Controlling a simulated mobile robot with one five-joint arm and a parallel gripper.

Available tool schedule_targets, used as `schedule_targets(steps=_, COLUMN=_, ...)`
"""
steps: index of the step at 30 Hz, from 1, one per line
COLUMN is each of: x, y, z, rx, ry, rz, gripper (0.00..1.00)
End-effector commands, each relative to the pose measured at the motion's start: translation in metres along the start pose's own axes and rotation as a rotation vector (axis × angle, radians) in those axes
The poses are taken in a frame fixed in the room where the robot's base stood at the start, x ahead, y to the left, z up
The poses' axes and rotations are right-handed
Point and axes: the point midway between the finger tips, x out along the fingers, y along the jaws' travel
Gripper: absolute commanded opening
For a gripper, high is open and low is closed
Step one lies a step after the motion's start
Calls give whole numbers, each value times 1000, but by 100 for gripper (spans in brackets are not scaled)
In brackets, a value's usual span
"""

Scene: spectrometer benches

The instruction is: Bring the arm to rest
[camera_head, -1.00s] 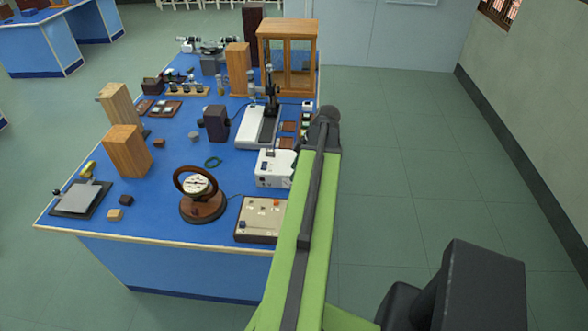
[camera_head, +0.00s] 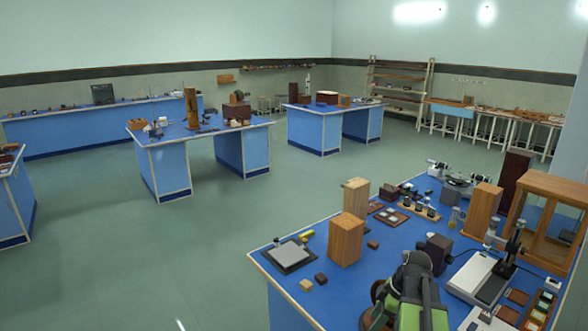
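My arm, green with dark joints, shows at the bottom right of the head view, over the near part of the blue bench (camera_head: 262,262). A dark rounded joint is its uppermost visible part, and a green link runs down from it out of the frame. My gripper does not show, so I cannot see its fingers or whether it holds anything. The arm hides part of a round wooden-based instrument (camera_head: 372,318) on the bench.
The near bench holds wooden blocks (camera_head: 346,240), a grey plate (camera_head: 290,254), a white instrument (camera_head: 482,278) and a glass-fronted wooden cabinet (camera_head: 552,222). More blue benches (camera_head: 160,170) stand farther back. Open green floor (camera_head: 140,265) lies to the left.

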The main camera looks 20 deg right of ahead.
Motion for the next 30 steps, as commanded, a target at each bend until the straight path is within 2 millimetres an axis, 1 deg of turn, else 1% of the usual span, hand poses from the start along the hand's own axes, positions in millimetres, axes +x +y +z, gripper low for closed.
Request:
schedule_targets(steps=1, x=23, y=-12, z=-42, rx=-43, ry=-20, rz=-28, gripper=43)
schedule_targets(steps=2, x=34, y=-19, z=-63, rx=-54, ry=-35, rz=-41, gripper=43)
schedule_targets(steps=3, x=47, y=-30, z=-90, rx=-61, ry=-54, rz=-56, gripper=43)
schedule_targets(steps=6, x=73, y=-58, z=-142, rx=-49, ry=-106, rz=-77, gripper=43)
schedule_targets(steps=9, x=94, y=-86, z=-182, rx=-4, ry=-155, rz=-80, gripper=43)
schedule_targets(steps=12, x=110, y=-113, z=-211, rx=77, ry=-206, rz=-64, gripper=43)
schedule_targets(steps=13, x=115, y=-121, z=-218, rx=113, ry=-222, rz=-54, gripper=43)
schedule_targets(steps=15, x=120, y=-134, z=-228, rx=216, ry=-254, rz=-24, gripper=43)
schedule_targets(steps=17, x=122, y=-139, z=-229, rx=322, ry=-275, rz=9, gripper=43)
schedule_targets(steps=21, x=117, y=-135, z=-216, rx=608, ry=-304, rz=95, gripper=43)
schedule_targets(steps=24, x=115, y=-132, z=-210, rx=786, ry=-308, rz=146, gripper=43)
schedule_targets(steps=27, x=115, y=-130, z=-209, rx=916, ry=-302, rz=175, gripper=43)
schedule_targets(steps=30, x=115, y=-130, z=-210, rx=976, ry=-297, rz=184, gripper=43)
